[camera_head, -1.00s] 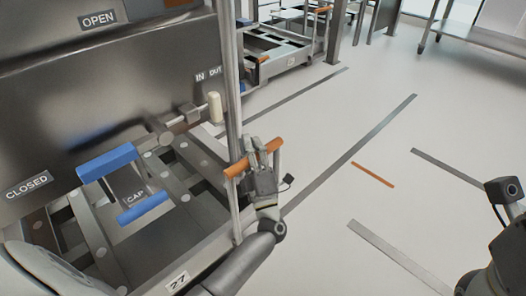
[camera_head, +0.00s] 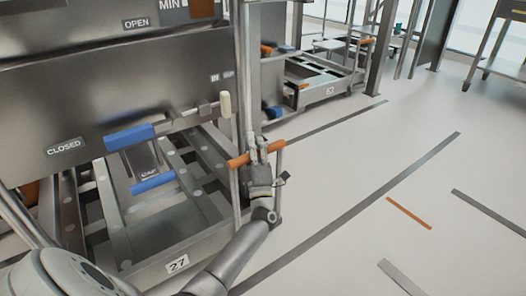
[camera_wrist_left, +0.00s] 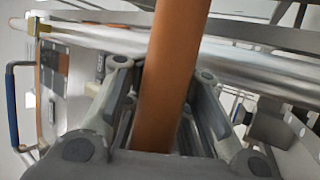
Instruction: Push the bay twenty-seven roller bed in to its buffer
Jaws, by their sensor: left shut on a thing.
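The bay twenty-seven roller bed (camera_head: 207,243) is a grey metal frame with rollers, low at the left of the head view. Its number plate (camera_head: 177,264) reads 27. An orange handle bar (camera_head: 239,161) stands on posts at its right side. My left gripper (camera_head: 257,150) is shut on this bar. In the left wrist view the orange bar (camera_wrist_left: 176,50) runs between the two fingers of the gripper (camera_wrist_left: 165,85). The buffer is not clearly identifiable. My right gripper is out of view.
A steel cabinet (camera_head: 60,95) with OPEN, CLOSED and IN labels stands over the bed. A cream-tipped lever (camera_head: 225,104) and blue handles (camera_head: 130,137) (camera_head: 153,182) are near it. Another roller bed (camera_head: 325,92) stands behind. The floor (camera_head: 340,175) at right is clear, with painted strips.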

